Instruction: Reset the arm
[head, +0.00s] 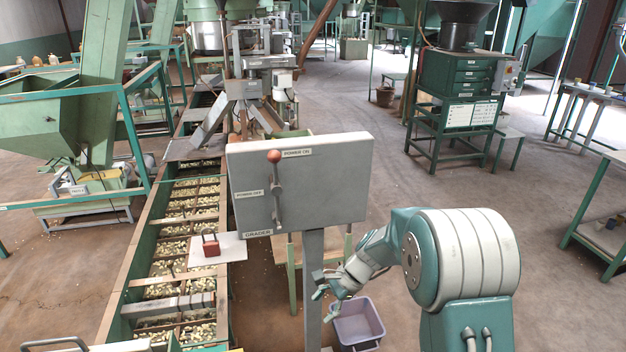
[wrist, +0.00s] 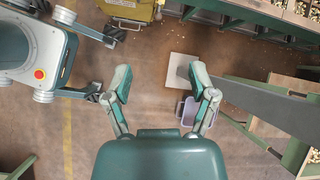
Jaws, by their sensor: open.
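My gripper (wrist: 159,83) is open and empty in the wrist view, its two fingers spread apart above the brown floor. In the head view my gripper (head: 322,288) is small, at the end of my arm, beside the grey post of the grader panel. The grey grader panel (head: 340,190) stands just behind and above it, with a lever with a red knob (head: 274,157) at the upper end, by the "POWER ON" label. No object is between the fingers.
A lilac bin (head: 358,322) stands on the floor below my gripper. The panel's post (head: 314,270) is close to its left. A long conveyor of nuts (head: 150,270) runs along the left. Open floor (head: 400,180) lies to the right of the panel.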

